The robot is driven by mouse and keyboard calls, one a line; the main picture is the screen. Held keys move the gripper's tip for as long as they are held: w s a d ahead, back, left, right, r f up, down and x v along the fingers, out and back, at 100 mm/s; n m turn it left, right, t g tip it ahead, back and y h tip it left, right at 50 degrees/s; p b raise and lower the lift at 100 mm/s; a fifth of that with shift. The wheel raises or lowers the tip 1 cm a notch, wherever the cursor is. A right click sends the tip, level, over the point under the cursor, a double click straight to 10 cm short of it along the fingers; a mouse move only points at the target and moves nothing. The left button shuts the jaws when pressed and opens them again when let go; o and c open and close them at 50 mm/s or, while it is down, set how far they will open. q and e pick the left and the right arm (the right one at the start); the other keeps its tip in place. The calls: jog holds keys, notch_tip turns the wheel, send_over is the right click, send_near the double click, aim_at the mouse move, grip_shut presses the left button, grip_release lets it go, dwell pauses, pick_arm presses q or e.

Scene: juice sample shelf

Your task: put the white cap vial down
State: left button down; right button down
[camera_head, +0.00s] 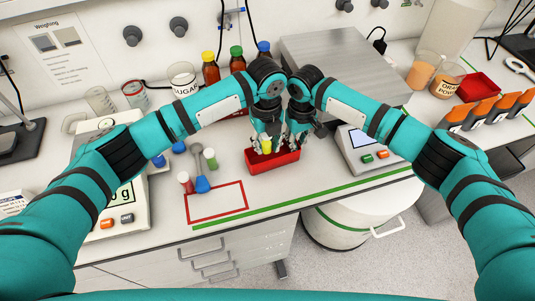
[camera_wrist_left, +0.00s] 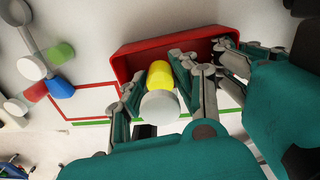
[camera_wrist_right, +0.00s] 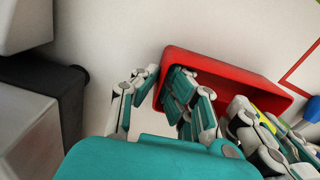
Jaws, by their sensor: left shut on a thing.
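The white cap vial has a yellow body (camera_wrist_left: 160,75) and a white cap (camera_wrist_left: 160,106). My left gripper (camera_head: 263,146) is shut on it, fingers on both sides, over the left part of the red tray (camera_head: 277,167). The vial's yellow part shows in the head view (camera_head: 265,147). Whether its bottom touches the tray is hidden. My right gripper (camera_wrist_right: 164,84) is open at the tray's other end, with one finger outside the end wall and one over the inside. Whether either finger touches the wall cannot be told. The tray also shows in the left wrist view (camera_wrist_left: 128,64).
A scale (camera_head: 362,150) stands close on the right. Bottles (camera_head: 211,72) and a grey box (camera_head: 340,60) stand behind.

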pick_arm(q)
jog(key=shift+f, duration=2.55)
jog(key=shift+f, duration=0.15)
jog(key=c, duration=1)
grip_release()
notch_tip(320, 180, up, 12)
jog(key=shift+r, duration=0.15)
